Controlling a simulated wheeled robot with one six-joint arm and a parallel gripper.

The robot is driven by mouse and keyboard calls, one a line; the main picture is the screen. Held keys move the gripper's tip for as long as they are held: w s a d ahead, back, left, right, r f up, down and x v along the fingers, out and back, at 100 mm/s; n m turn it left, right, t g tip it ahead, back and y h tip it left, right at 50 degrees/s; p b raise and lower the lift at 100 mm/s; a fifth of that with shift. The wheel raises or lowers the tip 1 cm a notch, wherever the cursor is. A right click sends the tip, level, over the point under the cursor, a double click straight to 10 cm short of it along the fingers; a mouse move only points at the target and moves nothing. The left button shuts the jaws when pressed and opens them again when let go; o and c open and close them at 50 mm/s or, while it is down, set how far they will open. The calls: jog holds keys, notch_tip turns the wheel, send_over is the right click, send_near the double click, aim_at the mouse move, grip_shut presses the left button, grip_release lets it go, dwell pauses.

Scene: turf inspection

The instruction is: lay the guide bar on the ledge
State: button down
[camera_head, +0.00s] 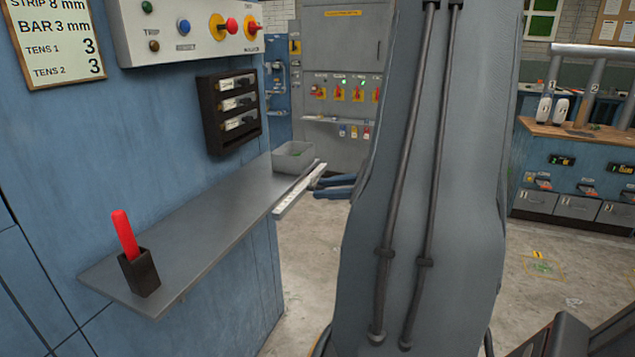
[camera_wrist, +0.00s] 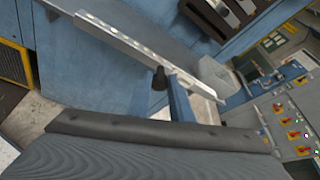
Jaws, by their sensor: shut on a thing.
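The guide bar (camera_head: 298,192) is a pale metal bar with a row of holes. In the head view it sits at the outer edge of the grey ledge (camera_head: 205,228), near its far end; I cannot tell whether they touch. My gripper (camera_head: 322,184), with blue fingers, is shut on the bar from the right. In the wrist view the bar (camera_wrist: 130,38) runs slantwise across the upper middle, and a blue finger with a dark tip (camera_wrist: 162,80) meets it. My arm hides much of the head view's middle.
A grey bin (camera_head: 293,157) stands at the ledge's far end. A dark holder (camera_head: 139,272) with a red-handled tool (camera_head: 125,236) stands at its near end. A dark rack (camera_head: 230,112) and control box (camera_head: 185,30) hang above. The ledge's middle is clear.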

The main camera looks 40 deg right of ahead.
jog(key=shift+w, duration=0.15)
dwell(0.3)
jog(key=shift+w+a, duration=0.25)
jog(key=shift+w, duration=0.2)
jog(key=shift+w+a+b, duration=2)
jog(key=shift+w, duration=2.85)
jog(key=shift+f+b, duration=2.2)
jog(key=shift+f, duration=0.45)
jog(key=shift+w+a+f, duration=0.1)
jog(key=shift+w, duration=0.05)
jog(key=shift+f+b, duration=0.2)
jog(key=shift+b, duration=0.35)
